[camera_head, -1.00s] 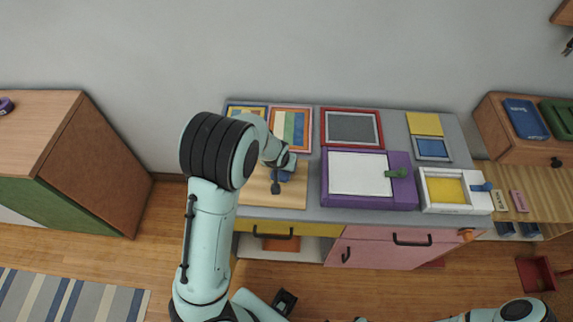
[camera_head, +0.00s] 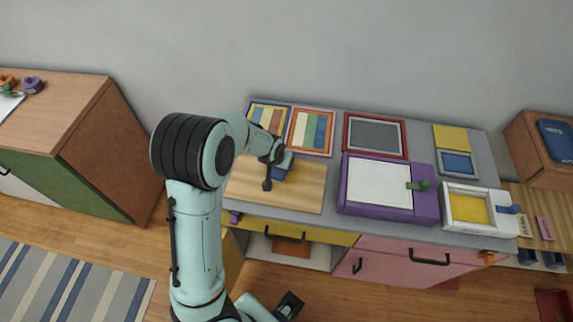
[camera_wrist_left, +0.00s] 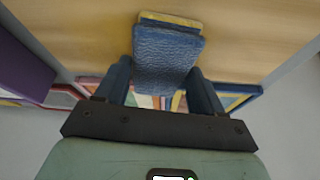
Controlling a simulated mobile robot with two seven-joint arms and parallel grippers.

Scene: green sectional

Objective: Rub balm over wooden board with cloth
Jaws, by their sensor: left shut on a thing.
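The wooden board (camera_head: 305,189) lies flat on the grey counter, partly covered by my left arm in the head view. It also shows as the light wood (camera_wrist_left: 80,30) in the left wrist view. My left gripper (camera_head: 280,170) is over the back middle of the board. It is shut on a blue textured cloth (camera_wrist_left: 167,55), a pad with a yellow layer along its far edge. The cloth is at or just above the board; I cannot tell whether it touches. No balm can be made out.
A brown and green cabinet (camera_head: 97,150) stands at the left. Drawers are below the counter.

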